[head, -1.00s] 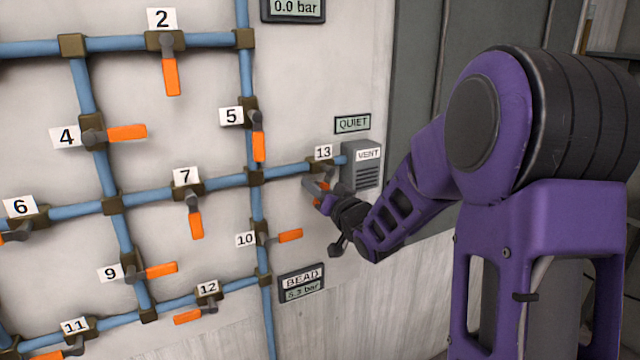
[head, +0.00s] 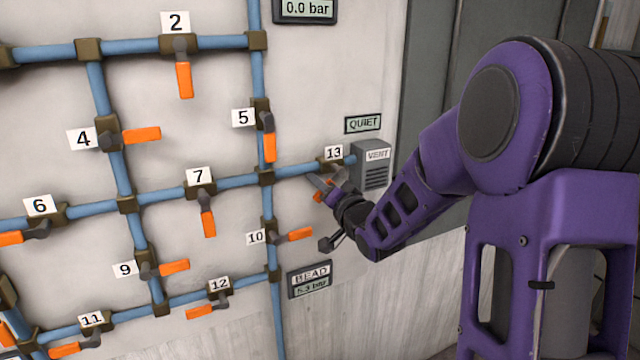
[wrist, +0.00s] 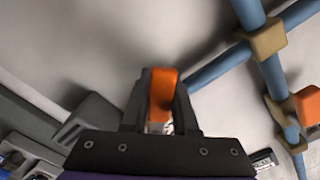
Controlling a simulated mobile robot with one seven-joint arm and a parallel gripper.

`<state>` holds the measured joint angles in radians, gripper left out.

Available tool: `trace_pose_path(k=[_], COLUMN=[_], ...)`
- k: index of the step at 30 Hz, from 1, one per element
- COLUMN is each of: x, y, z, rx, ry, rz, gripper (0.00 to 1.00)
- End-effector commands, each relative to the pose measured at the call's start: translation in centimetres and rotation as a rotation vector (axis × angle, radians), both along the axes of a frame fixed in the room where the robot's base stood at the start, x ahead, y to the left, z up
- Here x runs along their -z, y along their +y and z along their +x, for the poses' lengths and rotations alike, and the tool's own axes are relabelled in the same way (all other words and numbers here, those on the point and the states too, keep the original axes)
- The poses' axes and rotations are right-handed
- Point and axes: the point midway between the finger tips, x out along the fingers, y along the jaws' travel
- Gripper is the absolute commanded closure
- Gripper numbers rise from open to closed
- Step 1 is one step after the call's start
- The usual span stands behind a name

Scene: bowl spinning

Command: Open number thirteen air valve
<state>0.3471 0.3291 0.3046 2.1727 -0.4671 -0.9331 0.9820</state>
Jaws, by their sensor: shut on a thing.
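The number thirteen valve (head: 330,165) sits on the blue pipe beside the grey VENT box, under its "13" label (head: 334,152). Its orange handle (head: 319,196) shows low and left of the valve body, partly hidden by my gripper. My gripper (head: 322,187) is at this handle, reaching in from the lower right. In the wrist view the orange handle (wrist: 162,92) stands between the two dark fingers (wrist: 160,105), which are shut on it. The handle's exact angle to the pipe is hard to tell.
The VENT box (head: 371,165) and QUIET sign (head: 363,124) are close to the right and above. Valve 10's handle (head: 299,234) is below left, valve 5's handle (head: 270,148) up left. The BEAD gauge (head: 310,280) reads about 5.3 bar; the top gauge (head: 306,9) reads 0.0 bar.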

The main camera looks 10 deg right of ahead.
Motion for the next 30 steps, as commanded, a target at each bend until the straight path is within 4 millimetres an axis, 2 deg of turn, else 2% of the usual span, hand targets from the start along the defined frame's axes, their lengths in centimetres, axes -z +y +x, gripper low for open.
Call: trace_pose_path(k=[4, 5, 9, 25, 30], x=[-0.22, -0.22, -0.21, -0.41, 0.03], y=[0.01, 0.01, 0.03, 0.32, 0.12], z=[0.06, 0.06, 0.05, 0.03, 0.11], rx=[0.000, 0.000, -0.001, -0.007, -0.007], ry=[-0.006, -0.006, -0.006, -0.012, -0.035], rz=[0.000, 0.000, -0.001, -0.004, -0.070], gripper=[1.00, 0.69, 0.44, 0.43, 0.43])
